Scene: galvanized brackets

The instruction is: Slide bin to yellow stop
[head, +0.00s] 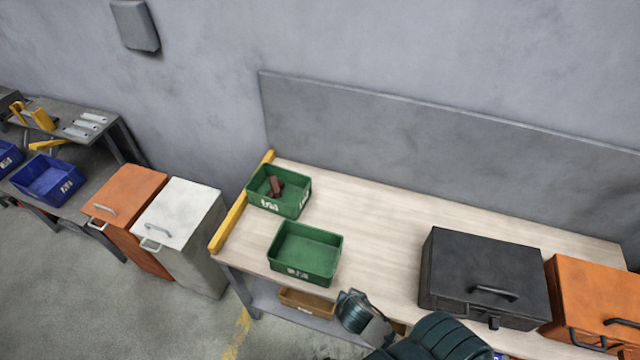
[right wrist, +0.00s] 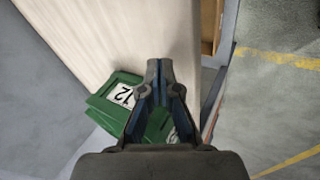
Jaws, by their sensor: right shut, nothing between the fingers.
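Two green bins stand on the wooden bench top (head: 375,225). The back bin (head: 279,204) holds a few brown pieces and sits close beside the yellow stop (head: 229,222) along the bench's left edge; I cannot tell if they touch. The front bin (head: 304,268) is empty, upright, with a clear gap to the stop. In the right wrist view, my right gripper (right wrist: 160,68) is shut and empty. A green bin with a white "12" label (right wrist: 118,88) is partly hidden behind it there; contact is unclear. My left gripper is not in view.
A black case (head: 482,275) and an orange case (head: 595,300) stand on the bench's right. A grey panel (head: 420,140) backs the bench. Orange (head: 130,205) and white (head: 180,220) cabinets stand left of it. Bench top between bins and black case is clear.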

